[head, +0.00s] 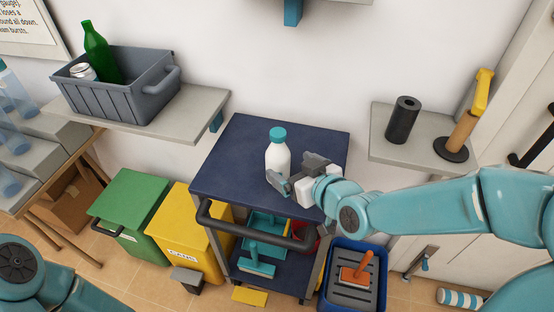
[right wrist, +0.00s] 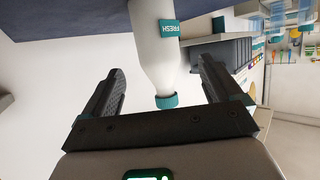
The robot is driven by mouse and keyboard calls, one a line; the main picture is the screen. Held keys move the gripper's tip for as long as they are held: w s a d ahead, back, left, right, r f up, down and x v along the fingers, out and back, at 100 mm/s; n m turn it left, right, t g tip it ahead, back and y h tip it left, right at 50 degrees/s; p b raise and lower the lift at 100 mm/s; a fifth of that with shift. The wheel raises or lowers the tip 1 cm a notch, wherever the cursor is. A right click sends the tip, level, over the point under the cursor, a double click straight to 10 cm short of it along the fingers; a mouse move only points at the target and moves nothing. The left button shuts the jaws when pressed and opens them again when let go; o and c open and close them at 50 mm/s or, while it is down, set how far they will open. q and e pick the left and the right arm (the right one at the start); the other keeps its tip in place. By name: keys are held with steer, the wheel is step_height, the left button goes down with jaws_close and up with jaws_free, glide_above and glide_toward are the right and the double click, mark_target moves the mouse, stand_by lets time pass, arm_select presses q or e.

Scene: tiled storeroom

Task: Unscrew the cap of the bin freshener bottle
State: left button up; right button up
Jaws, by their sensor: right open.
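The bin freshener bottle (head: 277,158) is white with a teal cap (head: 278,134). It stands upright on the dark blue top of the cart (head: 232,150). My right gripper (head: 292,172) is open beside the bottle, at its lower right in the head view. In the right wrist view the bottle (right wrist: 153,42) appears upside down, with a teal "FRESH" label. Its cap (right wrist: 166,101) shows between the two spread fingers of the right gripper (right wrist: 159,64), with gaps on both sides. My left gripper is out of view; only part of that arm shows at lower left.
A grey crate (head: 110,98) with a green bottle (head: 101,55) sits on the left shelf. Green (head: 132,215) and yellow (head: 197,232) bins stand left of the cart. A right shelf (head: 385,145) holds a black roll (head: 402,120). The cart top around the bottle is mostly clear.

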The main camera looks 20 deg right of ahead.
mark_target(274, 157)
steer(key=x, duration=0.9)
steer(key=shift+w+d+f, duration=0.1)
steer(key=shift+f, duration=0.15)
steer(key=shift+r, duration=0.1)
steer(key=shift+c, duration=0.2)
steer(key=c, duration=1)
